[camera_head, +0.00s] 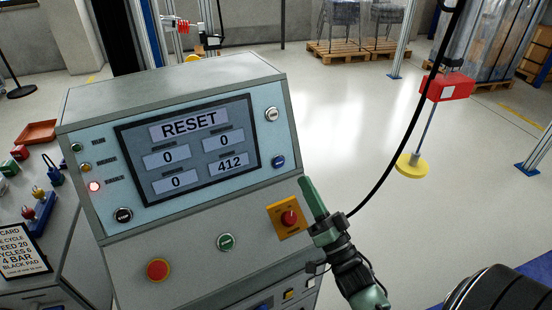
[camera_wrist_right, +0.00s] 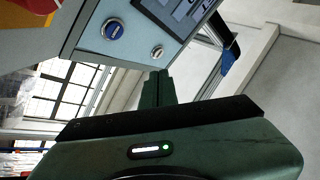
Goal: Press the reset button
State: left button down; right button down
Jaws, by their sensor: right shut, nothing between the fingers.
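A grey control console (camera_head: 170,90) stands in front of me with a screen (camera_head: 190,150) showing "RESET", three zeros and 412. A blue button (camera_head: 278,161) sits right of the screen, below a pale grey button (camera_head: 271,114). Which button is the reset one cannot be read from its label. In the right wrist view the blue button (camera_wrist_right: 113,29) and the pale button (camera_wrist_right: 158,52) show beyond the fingers. My right gripper (camera_head: 306,184) is shut and empty, its tip pointing up, just right of and below the blue button in the head view. The left gripper is out of view.
The console also has a black button (camera_head: 123,214), a green button (camera_head: 226,241), a red button (camera_head: 158,269) and a red knob on yellow (camera_head: 289,218) near my right fingers. A black cable (camera_head: 395,150) hangs right of my arm.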

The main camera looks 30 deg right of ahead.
aim_at(279, 163)
jog(key=w+b, duration=0.1)
jog(key=w, duration=0.1)
jog(key=w+f+b, duration=0.1)
jog(key=w, duration=0.2)
jog(key=w+f+b, duration=0.1)
jog(key=w+b, duration=0.1)
jog(key=shift+w+f, duration=0.1)
jog(key=shift+w, duration=0.2)
jog(key=shift+w+d, duration=0.1)
jog(key=shift+w, duration=0.5)
jog(key=shift+w+f, duration=0.1)
dwell(1.5)
jog(key=shift+w+b, duration=0.35)
